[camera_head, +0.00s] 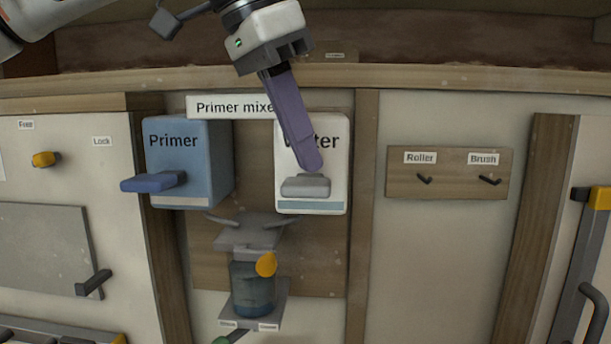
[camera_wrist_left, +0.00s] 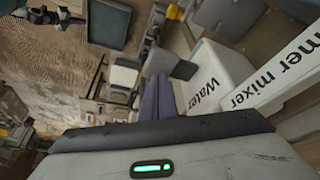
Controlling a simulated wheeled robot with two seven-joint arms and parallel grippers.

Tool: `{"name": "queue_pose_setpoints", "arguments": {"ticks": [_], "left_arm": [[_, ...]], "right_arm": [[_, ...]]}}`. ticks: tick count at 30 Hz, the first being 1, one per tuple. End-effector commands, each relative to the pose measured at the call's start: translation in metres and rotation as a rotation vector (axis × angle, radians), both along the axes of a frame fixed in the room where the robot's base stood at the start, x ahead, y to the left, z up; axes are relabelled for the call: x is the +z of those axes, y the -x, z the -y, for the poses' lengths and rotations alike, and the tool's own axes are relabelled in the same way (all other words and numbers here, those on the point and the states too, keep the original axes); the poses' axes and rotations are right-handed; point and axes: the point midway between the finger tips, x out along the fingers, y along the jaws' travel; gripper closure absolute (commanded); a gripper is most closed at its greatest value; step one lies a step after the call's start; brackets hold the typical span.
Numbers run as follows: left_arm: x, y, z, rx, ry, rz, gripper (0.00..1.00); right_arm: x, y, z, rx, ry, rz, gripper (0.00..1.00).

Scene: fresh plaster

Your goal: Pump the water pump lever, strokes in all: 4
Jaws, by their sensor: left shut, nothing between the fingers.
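The water pump is a white box (camera_head: 336,180) labelled "Water", fixed to the wall panel. Its grey lever (camera_head: 306,187) sticks out from the lower front. My left gripper (camera_head: 312,166) comes down from above, its purple fingers shut and empty. In the head view the fingertips overlap the top of the lever; whether they touch it I cannot tell. The fingers cover part of the label. In the left wrist view the shut fingers (camera_wrist_left: 158,98) are beside the white water box (camera_wrist_left: 216,76). My right gripper is not in view.
A blue primer box (camera_head: 190,150) with a blue lever (camera_head: 155,182) is to the left. Below, a jar (camera_head: 253,290) stands on a small shelf under a grey spout piece (camera_head: 248,235). Roller and brush hooks (camera_head: 425,179) are on a board to the right.

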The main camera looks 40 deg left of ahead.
Motion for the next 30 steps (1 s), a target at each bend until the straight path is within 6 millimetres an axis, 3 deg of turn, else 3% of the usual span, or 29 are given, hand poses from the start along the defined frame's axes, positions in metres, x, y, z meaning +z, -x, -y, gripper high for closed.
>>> {"name": "queue_pose_setpoints", "arguments": {"ticks": [14,30], "left_arm": [[-0.002,0.0,0.0,0.0,0.0,0.0,1.0],[-0.034,0.0,0.0,0.0,-0.001,-0.002,1.0]], "right_arm": [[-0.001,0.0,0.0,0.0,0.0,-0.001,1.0],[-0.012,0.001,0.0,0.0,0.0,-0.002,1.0]]}}
